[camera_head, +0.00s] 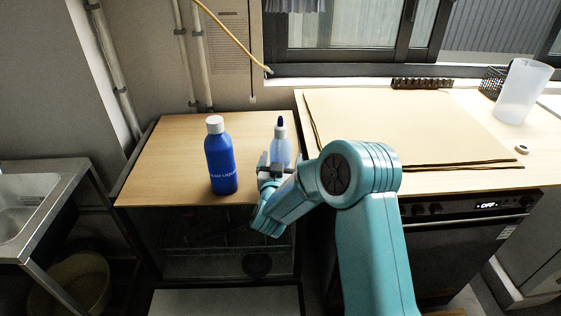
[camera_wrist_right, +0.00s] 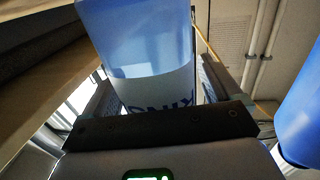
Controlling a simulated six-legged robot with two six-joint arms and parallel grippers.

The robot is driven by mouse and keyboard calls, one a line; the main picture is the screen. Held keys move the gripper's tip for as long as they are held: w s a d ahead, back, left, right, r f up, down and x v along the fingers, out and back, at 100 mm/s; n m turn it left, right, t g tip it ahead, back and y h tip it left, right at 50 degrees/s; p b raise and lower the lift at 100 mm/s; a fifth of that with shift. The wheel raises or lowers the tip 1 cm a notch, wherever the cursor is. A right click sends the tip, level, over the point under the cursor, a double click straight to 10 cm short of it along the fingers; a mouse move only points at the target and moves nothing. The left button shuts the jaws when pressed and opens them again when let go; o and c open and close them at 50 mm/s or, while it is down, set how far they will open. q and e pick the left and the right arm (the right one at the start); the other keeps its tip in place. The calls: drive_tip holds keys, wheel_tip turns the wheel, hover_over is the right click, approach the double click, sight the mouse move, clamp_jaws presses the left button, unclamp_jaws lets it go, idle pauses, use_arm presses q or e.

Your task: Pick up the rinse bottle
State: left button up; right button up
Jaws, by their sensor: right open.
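A small pale-blue translucent bottle (camera_head: 281,150) with a dark blue cap stands upright on the wooden counter (camera_head: 165,150). Beside it on the left stands a taller solid blue bottle (camera_head: 220,162) with a white cap and a label ending in "Liquid". In the right wrist view the pale bottle (camera_wrist_right: 140,45) fills the space between the open fingers; the solid blue bottle (camera_wrist_right: 303,110) is at the right edge. My left gripper is not in view.
A large board (camera_head: 400,125) lies on the counter to the right, with a white translucent beaker (camera_head: 522,90) and a black mesh basket (camera_head: 492,82) behind. An oven (camera_head: 470,235) is below. A steel sink (camera_head: 25,205) stands at the left. The counter left of the bottles is clear.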

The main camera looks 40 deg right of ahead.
drive_tip(key=c, duration=1.3)
